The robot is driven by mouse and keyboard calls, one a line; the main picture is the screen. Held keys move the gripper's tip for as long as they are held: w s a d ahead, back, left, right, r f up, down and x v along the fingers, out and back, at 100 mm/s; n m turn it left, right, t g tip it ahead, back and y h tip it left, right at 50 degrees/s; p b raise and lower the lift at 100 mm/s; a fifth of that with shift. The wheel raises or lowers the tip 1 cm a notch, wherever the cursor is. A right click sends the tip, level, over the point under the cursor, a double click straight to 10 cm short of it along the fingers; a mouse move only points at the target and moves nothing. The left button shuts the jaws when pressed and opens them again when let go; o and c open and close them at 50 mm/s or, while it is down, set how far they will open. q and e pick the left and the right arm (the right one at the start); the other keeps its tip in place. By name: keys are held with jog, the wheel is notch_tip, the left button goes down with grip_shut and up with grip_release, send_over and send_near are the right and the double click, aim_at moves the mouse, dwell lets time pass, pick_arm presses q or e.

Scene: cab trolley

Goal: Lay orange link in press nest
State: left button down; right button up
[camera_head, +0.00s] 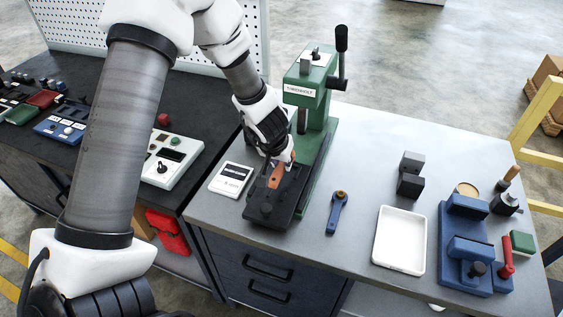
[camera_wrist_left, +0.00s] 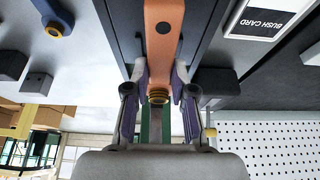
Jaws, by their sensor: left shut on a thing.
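The orange link (camera_head: 276,176) is at the black press nest (camera_head: 267,205) in front of the green press (camera_head: 318,125). My left gripper (camera_head: 282,162) is over the nest and shut on the link's end. In the left wrist view the orange link (camera_wrist_left: 163,40) runs up between the purple-padded fingers of the left gripper (camera_wrist_left: 160,88), with a brass bush at its held end. The link lies along the dark nest in that view. I cannot tell whether it rests fully on the nest. My right gripper is not in view.
A bush card (camera_head: 231,179) lies left of the nest. A blue wrench-like part (camera_head: 337,211) lies to the right. Farther right are a white tray (camera_head: 400,240), black blocks (camera_head: 411,176) and a blue fixture (camera_head: 464,246). Bare tabletop separates the wrench-like part and tray.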

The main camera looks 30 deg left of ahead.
aim_at(281, 166)
pick_arm(q)
jog(key=f+b, duration=0.3)
jog(key=shift+w+f, duration=0.15)
jog(key=shift+w, duration=0.05)
jog(key=shift+f+b, duration=0.65)
jog(key=shift+f, duration=0.25)
jog(key=shift+s+f, duration=0.1)
jog(key=shift+f, duration=0.1)
jog(key=c, duration=0.9)
grip_release()
jog(key=v, duration=1.2)
jog(key=shift+d, duration=0.1)
